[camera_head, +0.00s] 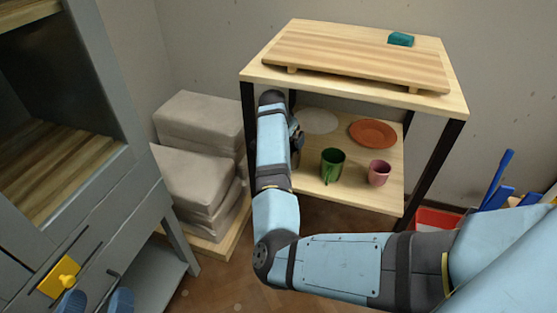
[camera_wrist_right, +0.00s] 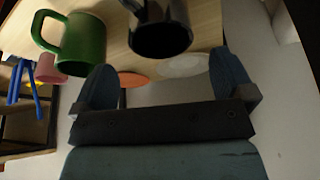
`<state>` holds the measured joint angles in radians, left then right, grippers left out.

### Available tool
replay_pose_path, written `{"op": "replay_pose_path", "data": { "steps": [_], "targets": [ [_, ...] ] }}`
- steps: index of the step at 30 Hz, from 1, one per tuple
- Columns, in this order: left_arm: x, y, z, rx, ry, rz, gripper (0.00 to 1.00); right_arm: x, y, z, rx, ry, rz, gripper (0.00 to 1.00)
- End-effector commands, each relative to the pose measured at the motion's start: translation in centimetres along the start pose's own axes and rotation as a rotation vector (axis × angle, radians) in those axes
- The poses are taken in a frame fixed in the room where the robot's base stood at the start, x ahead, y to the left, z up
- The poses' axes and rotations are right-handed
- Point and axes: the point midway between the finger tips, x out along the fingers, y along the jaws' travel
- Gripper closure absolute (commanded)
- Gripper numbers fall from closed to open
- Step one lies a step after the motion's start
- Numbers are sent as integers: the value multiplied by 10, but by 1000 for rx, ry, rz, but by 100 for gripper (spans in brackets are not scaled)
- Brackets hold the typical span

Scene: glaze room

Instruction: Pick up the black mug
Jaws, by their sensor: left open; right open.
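The black mug (camera_wrist_right: 160,32) shows at the top of the right wrist view, on the pale wooden surface, its upper edge cut off by the frame. My right gripper (camera_wrist_right: 165,66) is open, with its two blue fingers spread and nothing between them; the mug lies just beyond the fingertips. In the head view my right arm reaches to the left side of the lower shelf and hides most of that spot, so I cannot make out the mug clearly there. My left gripper (camera_head: 96,301) is open and empty at the bottom left, low in front of the grey cabinet.
A green mug (camera_head: 332,164), a pink mug (camera_head: 379,173), an orange plate (camera_head: 372,133) and a pale plate (camera_head: 318,121) are on the lower shelf (camera_head: 345,196). A wooden board (camera_head: 345,58) and a teal block (camera_head: 401,39) are above. Grey bags (camera_head: 197,176) are stacked left.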

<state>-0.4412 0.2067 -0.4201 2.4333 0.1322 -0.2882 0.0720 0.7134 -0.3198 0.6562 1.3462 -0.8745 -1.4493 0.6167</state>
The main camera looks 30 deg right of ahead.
Motion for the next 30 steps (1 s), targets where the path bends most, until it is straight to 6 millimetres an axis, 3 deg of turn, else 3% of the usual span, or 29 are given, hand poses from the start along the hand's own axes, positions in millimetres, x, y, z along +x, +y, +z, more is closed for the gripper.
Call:
{"op": "replay_pose_path", "data": {
  "steps": [8,18,28,30],
  "targets": [
    [-2,-1,16,-7,-42,7,22,24,0,4,6,-8,5,0],
    [-5,-7,59,-9,-184,21,22,70,0,9,6,-7,4,0],
    [-5,-7,62,-10,-208,25,22,75,1,8,6,-8,3,0],
    [-5,-7,62,-10,-208,25,22,75,1,8,6,-8,3,14]
  ]
}}
